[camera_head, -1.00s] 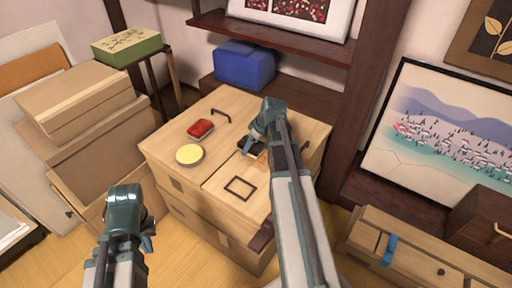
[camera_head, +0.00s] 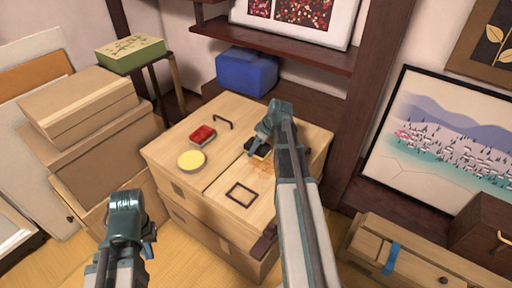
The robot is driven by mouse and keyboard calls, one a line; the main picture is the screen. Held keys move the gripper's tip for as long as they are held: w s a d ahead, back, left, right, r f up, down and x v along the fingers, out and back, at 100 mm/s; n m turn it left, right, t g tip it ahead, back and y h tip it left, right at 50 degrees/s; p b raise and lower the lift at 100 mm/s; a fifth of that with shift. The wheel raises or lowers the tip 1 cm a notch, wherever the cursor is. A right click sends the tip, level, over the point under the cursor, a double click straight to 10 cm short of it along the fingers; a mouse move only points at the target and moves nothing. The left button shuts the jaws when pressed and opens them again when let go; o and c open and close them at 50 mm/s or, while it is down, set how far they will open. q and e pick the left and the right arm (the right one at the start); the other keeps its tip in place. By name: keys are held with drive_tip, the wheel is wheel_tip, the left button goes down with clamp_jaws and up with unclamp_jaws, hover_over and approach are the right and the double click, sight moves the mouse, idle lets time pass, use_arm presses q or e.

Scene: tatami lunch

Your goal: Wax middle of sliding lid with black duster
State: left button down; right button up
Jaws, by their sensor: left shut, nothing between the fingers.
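The wooden chest (camera_head: 215,215) has a pale top with the sliding lid (camera_head: 265,187) on its right part. A dark square outline (camera_head: 241,195) shows near the lid's front. The black duster (camera_head: 255,152) lies at the lid's middle or a little behind it, partly covered by my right gripper (camera_head: 258,142), which appears shut on it from above. A brownish patch (camera_head: 264,168) shows on the lid just in front of the duster. My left gripper (camera_head: 149,240) is shut and empty, low in front of the chest at left.
A red item (camera_head: 202,134) and a round yellow-topped tin (camera_head: 191,161) sit on the chest's left part, beside a dark handle (camera_head: 223,123). A blue box (camera_head: 247,72) stands behind. Cardboard boxes (camera_head: 85,110) are at left, a low drawer unit (camera_head: 405,258) at right.

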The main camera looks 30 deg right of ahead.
sight(266, 149)
drive_tip(key=shift+s+d+f, duration=0.1)
drive_tip(key=shift+s+d, duration=0.25)
drive_tip(key=shift+s, duration=0.5)
drive_tip(key=shift+s+d, duration=0.3)
drive_tip(key=shift+s, duration=0.5)
drive_tip(key=shift+s+d, duration=0.4)
drive_tip(key=shift+s, duration=0.5)
drive_tip(key=shift+s+d, duration=0.35)
drive_tip(key=shift+s, duration=0.5)
drive_tip(key=shift+s+d, duration=0.35)
drive_tip(key=shift+s, duration=0.55)
drive_tip(key=shift+s+d, duration=0.35)
drive_tip(key=shift+s, duration=0.5)
wheel_tip(266, 149, up, 6)
drive_tip(key=p, duration=0.5)
drive_tip(key=shift+p, duration=0.4)
